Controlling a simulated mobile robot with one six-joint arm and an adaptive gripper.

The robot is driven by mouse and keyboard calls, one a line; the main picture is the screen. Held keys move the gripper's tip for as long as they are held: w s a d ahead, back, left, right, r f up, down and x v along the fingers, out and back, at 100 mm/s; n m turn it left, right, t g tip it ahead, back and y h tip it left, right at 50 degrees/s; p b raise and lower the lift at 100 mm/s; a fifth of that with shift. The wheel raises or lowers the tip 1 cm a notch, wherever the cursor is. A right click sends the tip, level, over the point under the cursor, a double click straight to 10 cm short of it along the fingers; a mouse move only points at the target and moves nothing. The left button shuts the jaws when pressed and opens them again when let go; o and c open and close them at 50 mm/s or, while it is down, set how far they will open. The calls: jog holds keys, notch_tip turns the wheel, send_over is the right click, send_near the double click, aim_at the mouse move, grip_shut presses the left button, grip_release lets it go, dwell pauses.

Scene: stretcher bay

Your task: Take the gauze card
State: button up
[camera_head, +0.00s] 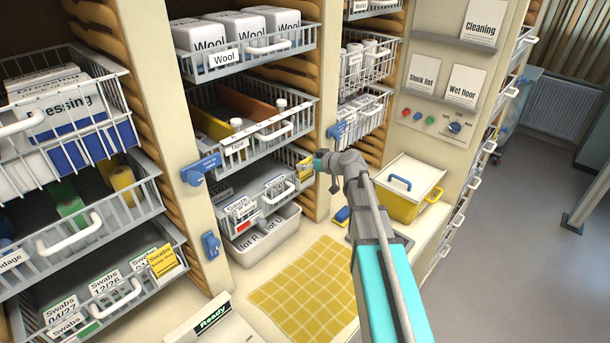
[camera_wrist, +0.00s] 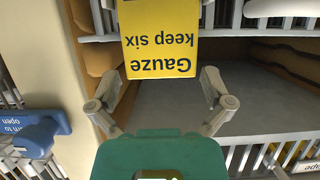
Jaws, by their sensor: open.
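My gripper (camera_wrist: 160,88) is open, with one finger on each side of the card's near edge. In the head view my gripper (camera_head: 322,164) is right beside the card and partly hides it. I cannot tell whether the fingers touch the card.
A blue latch (camera_wrist: 30,135) on the cream post stands left of the fingers in the wrist view. Below the gauze basket is a white tub (camera_head: 262,240). A yellow checked cloth (camera_head: 305,290) lies on the counter. A yellow box with a white lid (camera_head: 408,188) stands right of my arm.

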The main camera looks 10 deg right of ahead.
jog(key=shift+w+a+f, duration=0.3)
jog(key=shift+w+a, duration=0.1)
jog(key=shift+w, duration=0.1)
jog(key=shift+c, duration=0.3)
jog(key=c, duration=0.6)
